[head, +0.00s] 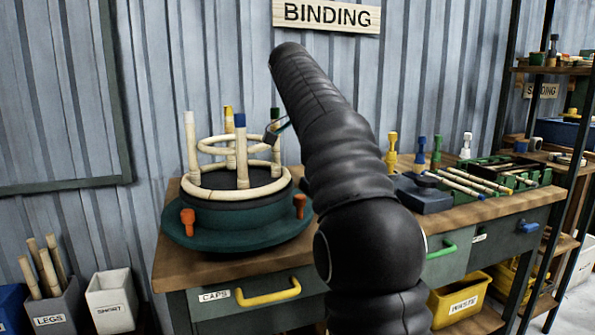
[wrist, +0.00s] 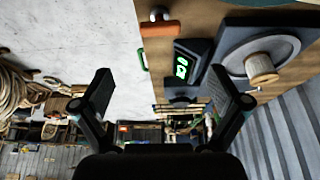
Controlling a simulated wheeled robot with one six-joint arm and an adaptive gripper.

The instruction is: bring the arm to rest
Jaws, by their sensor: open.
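My arm (head: 345,160) rises black and ribbed through the middle of the head view and bends over at the top. My gripper is mostly hidden behind it; a dark fingertip with a green edge shows just right of the rattan frame, and I cannot tell whether they touch. In the wrist view my gripper (wrist: 162,88) has its two fingers wide apart with nothing held between them. The rattan frame (head: 238,150) has upright poles with coloured tops and pale rings. It stands on a round dark-green turntable (head: 240,233) with orange knobs.
The wooden bench (head: 180,268) carries a dark block (head: 423,196), coloured pegs and a tray of sticks (head: 510,172) to the right. Drawers with yellow and green handles are below. Bins marked LEGS (head: 55,305), SHORT (head: 112,300) and WASTE (head: 460,300) stand lower down.

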